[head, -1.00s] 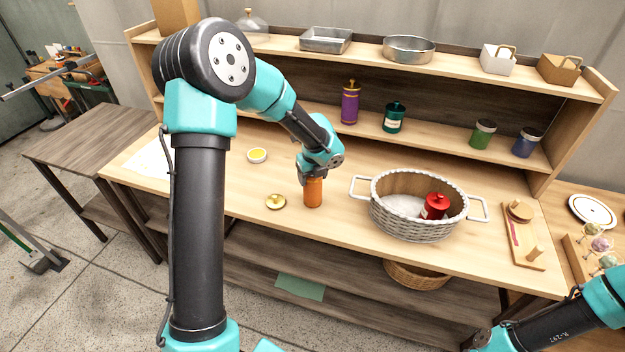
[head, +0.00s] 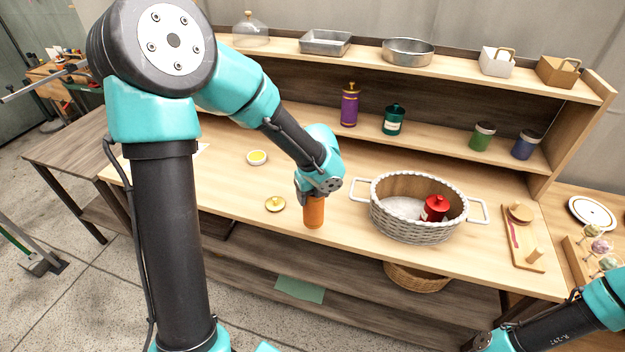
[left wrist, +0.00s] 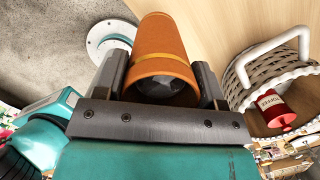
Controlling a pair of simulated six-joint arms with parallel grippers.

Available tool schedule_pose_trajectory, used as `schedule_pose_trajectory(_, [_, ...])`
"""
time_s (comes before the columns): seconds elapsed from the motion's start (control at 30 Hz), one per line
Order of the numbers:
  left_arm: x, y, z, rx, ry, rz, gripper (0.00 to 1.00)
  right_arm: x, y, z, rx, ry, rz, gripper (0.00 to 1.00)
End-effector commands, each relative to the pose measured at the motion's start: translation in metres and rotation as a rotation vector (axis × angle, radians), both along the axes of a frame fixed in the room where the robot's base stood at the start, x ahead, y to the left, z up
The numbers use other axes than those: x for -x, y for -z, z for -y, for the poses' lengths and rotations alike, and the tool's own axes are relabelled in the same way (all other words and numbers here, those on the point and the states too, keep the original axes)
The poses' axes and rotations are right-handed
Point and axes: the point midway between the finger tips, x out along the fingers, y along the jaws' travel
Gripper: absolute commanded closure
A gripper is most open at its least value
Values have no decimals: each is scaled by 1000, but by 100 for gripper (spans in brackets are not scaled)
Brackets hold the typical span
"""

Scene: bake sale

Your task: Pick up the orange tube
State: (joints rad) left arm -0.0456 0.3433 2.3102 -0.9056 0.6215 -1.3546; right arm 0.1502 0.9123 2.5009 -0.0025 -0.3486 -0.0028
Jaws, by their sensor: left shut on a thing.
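The orange tube (head: 314,212) is upright near the front edge of the wooden table, left of the white wicker basket. My left gripper (head: 310,192) is shut on its upper part from above. In the left wrist view the tube (left wrist: 160,48) sits between the two fingers of the gripper (left wrist: 163,85), with its open, dark end facing the camera. I cannot tell for sure whether its base is clear of the tabletop. My right gripper (head: 478,341) shows only partly at the bottom edge, and its fingers are not clear.
A gold lid (head: 275,204) and a small yellow-filled dish (head: 257,157) lie left of the tube. The basket (head: 410,222) holds a red canister (head: 435,207). A purple tube (head: 349,105) and a green canister (head: 393,120) stand on the shelf behind.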

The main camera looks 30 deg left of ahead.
Motion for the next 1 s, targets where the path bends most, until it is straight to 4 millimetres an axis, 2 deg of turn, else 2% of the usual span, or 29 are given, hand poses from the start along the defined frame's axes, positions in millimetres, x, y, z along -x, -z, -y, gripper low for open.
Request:
schedule_pose_trajectory(0.1, [21,-3,13,0,2,0,71,0,0,0,0,0,0,57])
schedule_pose_trajectory(0.3, [40,-5,25,0,1,0,71,0,0,0,0,0,0,57])
schedule_pose_trajectory(1.0, [44,-5,27,0,-1,0,71,0,0,0,0,0,0,57])
